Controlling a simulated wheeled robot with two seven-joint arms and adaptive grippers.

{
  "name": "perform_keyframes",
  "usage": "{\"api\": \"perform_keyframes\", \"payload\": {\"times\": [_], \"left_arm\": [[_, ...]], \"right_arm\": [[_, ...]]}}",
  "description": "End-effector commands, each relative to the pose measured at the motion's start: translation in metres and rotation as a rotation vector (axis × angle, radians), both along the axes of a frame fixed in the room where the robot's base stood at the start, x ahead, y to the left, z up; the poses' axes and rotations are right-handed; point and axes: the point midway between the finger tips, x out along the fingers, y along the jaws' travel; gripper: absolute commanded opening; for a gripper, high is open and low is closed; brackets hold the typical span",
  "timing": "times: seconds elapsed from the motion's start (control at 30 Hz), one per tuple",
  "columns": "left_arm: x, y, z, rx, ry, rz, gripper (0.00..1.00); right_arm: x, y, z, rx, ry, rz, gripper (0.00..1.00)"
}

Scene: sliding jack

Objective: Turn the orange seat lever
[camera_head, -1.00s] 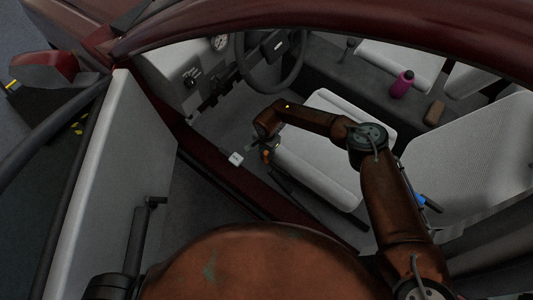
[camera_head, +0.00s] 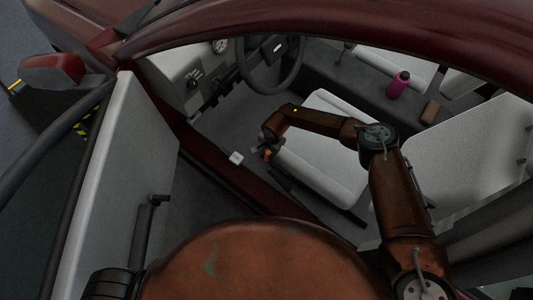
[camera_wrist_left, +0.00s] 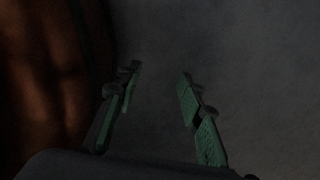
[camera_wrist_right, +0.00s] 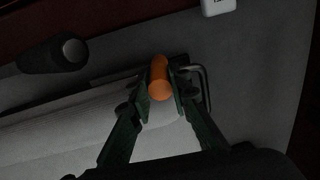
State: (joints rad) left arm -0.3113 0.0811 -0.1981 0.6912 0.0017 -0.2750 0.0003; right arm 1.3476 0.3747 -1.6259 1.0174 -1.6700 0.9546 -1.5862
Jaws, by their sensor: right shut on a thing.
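The orange seat lever (camera_wrist_right: 160,78) shows as a short orange cylinder beside the seat cushion in the right wrist view. My right gripper (camera_wrist_right: 163,72) is shut on it, one finger on each side. In the head view my right gripper (camera_head: 267,151) is at the front near side of the light grey driver's seat (camera_head: 318,165), and only a little of the orange lever (camera_head: 268,155) shows there. My left gripper (camera_wrist_left: 158,82) is open and empty above a dark grey surface in the left wrist view. It is out of the head view.
The open car door (camera_head: 115,180) stands on the left, with a dark handle (camera_head: 155,200). The steering wheel (camera_head: 300,62) is beyond the seat. A pink bottle (camera_head: 398,84) and a brown block (camera_head: 431,110) are farther back. A black knob (camera_wrist_right: 55,55) and a white box (camera_head: 236,158) are near the gripper.

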Motion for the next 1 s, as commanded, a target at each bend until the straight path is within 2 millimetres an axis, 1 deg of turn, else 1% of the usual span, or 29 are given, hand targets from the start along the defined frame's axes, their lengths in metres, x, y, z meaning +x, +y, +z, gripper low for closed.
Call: {"api": "perform_keyframes", "payload": {"times": [0.03, 0.07, 0.3, 0.4, 0.6, 0.87, 0.9, 1.0], "left_arm": [[-0.006, 0.002, 0.009, 0.000, -0.003, -0.005, 0.35], [-0.007, 0.002, 0.013, 0.001, -0.008, -0.007, 0.35], [0.008, 0.002, 0.045, 0.000, -0.037, -0.008, 0.35], [0.011, 0.002, 0.052, 0.001, -0.042, -0.007, 0.35], [0.013, 0.002, 0.055, 0.000, -0.045, -0.007, 0.35], [0.013, 0.002, 0.054, -0.001, -0.044, -0.007, 0.35], [0.013, 0.001, 0.054, -0.001, -0.044, -0.007, 0.35], [0.013, 0.001, 0.054, -0.001, -0.044, -0.007, 0.35]], "right_arm": [[-0.002, -0.006, 0.010, 0.022, -0.017, -0.002, 0.00], [-0.003, -0.009, 0.014, 0.041, -0.031, -0.002, 0.00], [-0.017, -0.028, 0.030, 0.205, -0.138, -0.004, 0.00], [-0.021, -0.035, 0.033, 0.266, -0.178, -0.004, 0.00], [-0.026, -0.038, 0.034, 0.321, -0.214, -0.001, 0.00], [-0.026, -0.038, 0.033, 0.323, -0.215, 0.000, 0.00], [-0.026, -0.038, 0.033, 0.323, -0.215, 0.000, 0.19], [-0.026, -0.038, 0.033, 0.322, -0.214, 0.000, 0.26]]}}
